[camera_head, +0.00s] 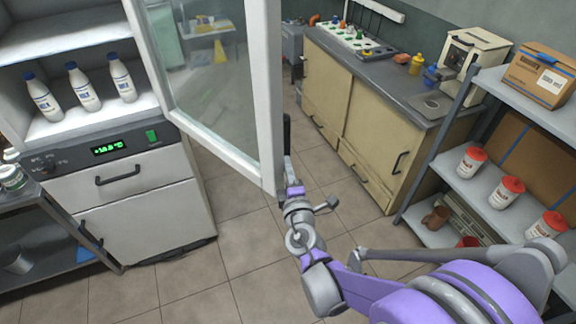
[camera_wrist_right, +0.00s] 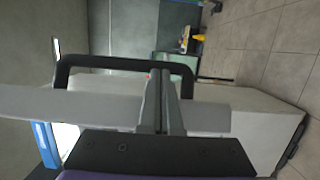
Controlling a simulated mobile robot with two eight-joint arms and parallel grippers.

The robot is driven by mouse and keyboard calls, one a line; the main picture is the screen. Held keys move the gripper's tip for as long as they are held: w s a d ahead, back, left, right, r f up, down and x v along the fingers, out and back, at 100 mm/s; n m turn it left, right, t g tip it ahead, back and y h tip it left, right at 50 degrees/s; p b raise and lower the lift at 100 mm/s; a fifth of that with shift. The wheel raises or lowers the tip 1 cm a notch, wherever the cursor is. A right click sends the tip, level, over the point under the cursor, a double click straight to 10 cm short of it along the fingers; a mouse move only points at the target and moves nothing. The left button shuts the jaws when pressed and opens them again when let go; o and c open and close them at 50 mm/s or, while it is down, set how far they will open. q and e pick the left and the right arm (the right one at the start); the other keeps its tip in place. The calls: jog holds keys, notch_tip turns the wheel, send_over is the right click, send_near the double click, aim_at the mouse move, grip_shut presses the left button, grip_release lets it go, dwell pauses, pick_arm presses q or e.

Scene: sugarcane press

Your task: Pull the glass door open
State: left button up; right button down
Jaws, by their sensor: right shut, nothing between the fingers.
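The glass door (camera_head: 205,70) has a white frame and stands swung out from the white fridge cabinet (camera_head: 140,185), with its shelves exposed on the left. Its black handle (camera_head: 287,133) is on the outer edge of the frame; in the right wrist view the handle (camera_wrist_right: 105,61) is a black bar across the middle. My right gripper (camera_head: 293,188) is at the door's lower outer corner, by the handle. In the wrist view its fingers (camera_wrist_right: 163,78) are together, overlapping the handle bar, with nothing held between them. Whether they touch the bar is unclear. My left gripper is out of view.
White bottles with blue caps (camera_head: 83,88) stand on the fridge shelf. A beige counter cabinet (camera_head: 345,110) stands behind the door, and a grey shelf rack (camera_head: 470,190) with red-lidded jars is on the right. Tiled floor (camera_head: 225,255) lies open between them.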

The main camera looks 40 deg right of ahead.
aim_at(286, 128)
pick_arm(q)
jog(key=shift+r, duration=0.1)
pick_arm(e)
jog(key=shift+r, duration=0.1)
notch_tip(286, 128, up, 8)
jog(key=p, duration=0.2)
jog(key=shift+d+p, duration=0.1)
jog(key=shift+p, duration=0.25)
jog(key=shift+r, duration=0.7)
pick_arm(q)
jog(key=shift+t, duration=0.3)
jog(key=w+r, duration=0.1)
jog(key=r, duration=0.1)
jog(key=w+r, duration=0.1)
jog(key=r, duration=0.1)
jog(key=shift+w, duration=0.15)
pick_arm(e)
jog(key=shift+r, duration=0.25)
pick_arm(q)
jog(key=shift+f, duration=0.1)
